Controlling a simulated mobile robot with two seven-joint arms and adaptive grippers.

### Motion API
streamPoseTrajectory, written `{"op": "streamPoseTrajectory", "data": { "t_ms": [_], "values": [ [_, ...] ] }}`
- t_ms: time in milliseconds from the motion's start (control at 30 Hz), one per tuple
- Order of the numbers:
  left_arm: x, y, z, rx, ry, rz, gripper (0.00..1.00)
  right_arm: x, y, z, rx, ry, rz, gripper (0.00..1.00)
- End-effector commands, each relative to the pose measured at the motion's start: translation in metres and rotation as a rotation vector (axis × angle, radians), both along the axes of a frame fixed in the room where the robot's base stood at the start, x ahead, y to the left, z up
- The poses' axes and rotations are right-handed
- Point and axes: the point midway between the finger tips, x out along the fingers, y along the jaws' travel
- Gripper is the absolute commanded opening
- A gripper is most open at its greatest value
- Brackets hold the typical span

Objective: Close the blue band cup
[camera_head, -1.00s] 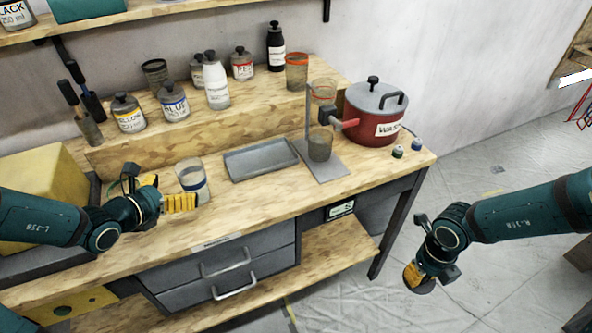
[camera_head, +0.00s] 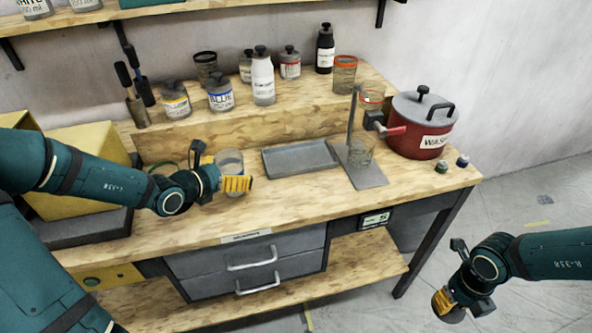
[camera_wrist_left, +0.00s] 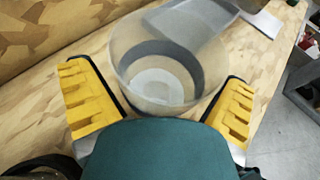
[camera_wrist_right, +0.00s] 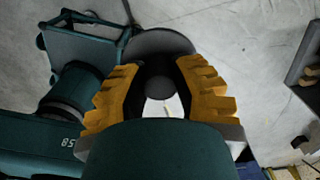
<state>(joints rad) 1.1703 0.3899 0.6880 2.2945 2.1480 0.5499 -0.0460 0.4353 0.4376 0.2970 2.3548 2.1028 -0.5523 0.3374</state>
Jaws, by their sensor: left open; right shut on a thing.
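The blue band cup (camera_head: 229,160) is clear and stands on the bench; it also shows in the left wrist view (camera_wrist_left: 165,75), with its dark bluish band and open top. My left gripper (camera_head: 238,184) is open, with its yellow fingers on either side of the cup's near part. Whether they touch the cup I cannot tell. My right gripper (camera_wrist_right: 160,72) is shut on the dark knob of a round grey lid-like piece (camera_wrist_right: 160,42). In the head view my right gripper (camera_head: 447,304) hangs over the floor, right of the bench, and the held piece is unclear.
A grey tray (camera_head: 300,158) lies right of the cup. Beyond it are a stand (camera_head: 368,178) with a glass and a red waste pot (camera_head: 415,140). Several paint jars (camera_head: 220,96) stand on the raised shelf. A green-rimmed cup (camera_head: 163,168) is partly behind my left arm.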

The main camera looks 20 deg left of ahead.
Motion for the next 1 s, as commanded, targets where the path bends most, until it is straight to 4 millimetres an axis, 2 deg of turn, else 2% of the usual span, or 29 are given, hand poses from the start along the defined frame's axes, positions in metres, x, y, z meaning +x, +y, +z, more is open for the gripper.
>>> {"op": "streamPoseTrajectory", "data": {
  "t_ms": [67, 267, 300, 667, 767, 1000],
  "values": [
    [0.0, 0.0, 0.0, 0.0, 0.0, 0.0, 1.0, 0.0, 0.0, 0.0, 0.0, 0.0, 0.0, 0.09],
    [0.0, 0.0, 0.0, 0.0, 0.0, 0.0, 0.33, 0.0, 0.0, 0.0, 0.0, 0.0, 0.0, 0.09],
    [0.0, 0.0, 0.0, 0.0, 0.0, 0.0, 0.27, 0.0, 0.0, 0.0, 0.0, 0.0, 0.0, 0.09],
    [0.0, 0.0, 0.002, 0.002, -0.001, -0.001, 0.27, 0.0, 0.0, 0.001, 0.0, 0.0, 0.0, 0.09],
    [0.0, 0.0, 0.013, 0.003, -0.002, 0.0, 0.27, 0.0, 0.0, 0.006, 0.0, 0.0, 0.0, 0.09],
    [0.0, 0.0, 0.06, 0.006, -0.003, 0.0, 0.27, 0.0, 0.0, 0.025, 0.0, 0.0, 0.0, 0.09]
  ]
}}
